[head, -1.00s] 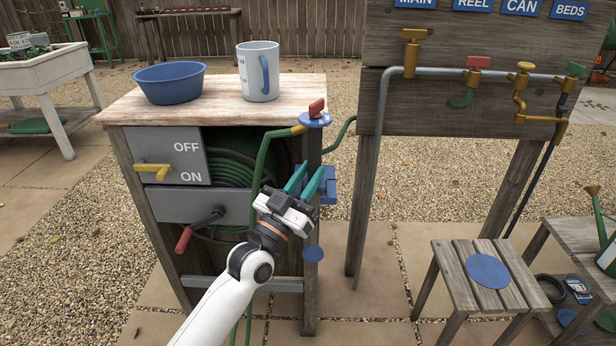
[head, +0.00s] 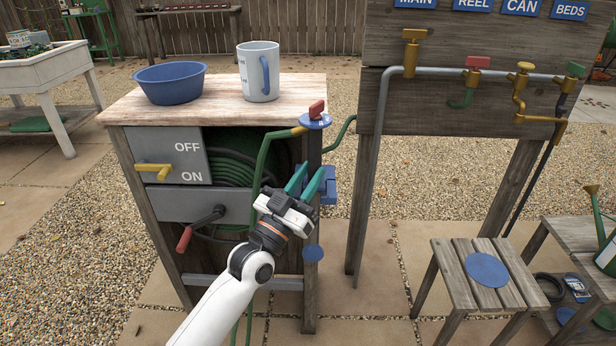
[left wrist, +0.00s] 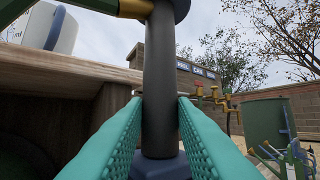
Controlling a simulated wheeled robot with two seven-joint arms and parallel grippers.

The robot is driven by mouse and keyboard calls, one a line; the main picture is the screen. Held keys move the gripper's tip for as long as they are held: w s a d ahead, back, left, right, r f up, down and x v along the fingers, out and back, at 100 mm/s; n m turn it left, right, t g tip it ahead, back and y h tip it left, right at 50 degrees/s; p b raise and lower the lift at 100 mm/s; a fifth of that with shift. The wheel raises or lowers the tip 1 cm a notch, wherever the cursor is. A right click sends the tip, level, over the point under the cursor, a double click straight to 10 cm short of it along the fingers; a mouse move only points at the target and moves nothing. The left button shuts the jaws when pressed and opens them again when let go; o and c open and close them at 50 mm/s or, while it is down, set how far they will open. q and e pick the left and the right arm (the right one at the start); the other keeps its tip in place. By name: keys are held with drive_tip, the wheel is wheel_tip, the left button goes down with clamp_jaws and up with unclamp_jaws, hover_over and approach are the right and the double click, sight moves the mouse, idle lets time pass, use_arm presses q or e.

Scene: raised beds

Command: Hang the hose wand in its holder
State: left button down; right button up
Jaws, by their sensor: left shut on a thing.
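The hose wand shows in the head view as a red lever, a blue disc (head: 314,121) and a brass-and-green tube (head: 284,135) at the cabinet's right front corner. In the left wrist view its dark upright grip (left wrist: 160,85) stands between my teal fingers. My left gripper (head: 308,181) is shut on this grip; it also shows in the left wrist view (left wrist: 160,125). The blue holder (head: 329,188) is at the cabinet's right side, just beyond the fingers. In the left wrist view the grip's lower end meets a dark blue part (left wrist: 160,166). Its seating depth is hidden.
The cabinet top (head: 215,100) carries a blue bowl (head: 170,83) and a grey mug (head: 258,72). A coiled green hose (head: 235,160) is inside the cabinet. A tap board (head: 460,100) stands to the right, with a slatted stool (head: 462,285) in front. Open gravel lies between.

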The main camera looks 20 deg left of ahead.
use_arm(q)
drive_tip(key=shift+s+f+b, duration=0.1)
drive_tip(key=shift+f+b, duration=0.4)
drive_tip(key=shift+f, duration=0.4)
drive_tip(key=c, duration=1.5)
unclamp_jaws()
drive_tip(key=shift+d, duration=0.1)
drive_tip(key=o, duration=0.4)
drive_tip(key=shift+f, duration=0.1)
drive_tip(key=shift+r+p+v, duration=0.15)
drive_tip(key=shift+v, duration=2.8)
drive_tip(key=shift+r+p+v, duration=0.15)
drive_tip(key=shift+v, duration=2.8)
drive_tip(key=shift+s+d, duration=0.1)
drive_tip(key=shift+s, duration=0.1)
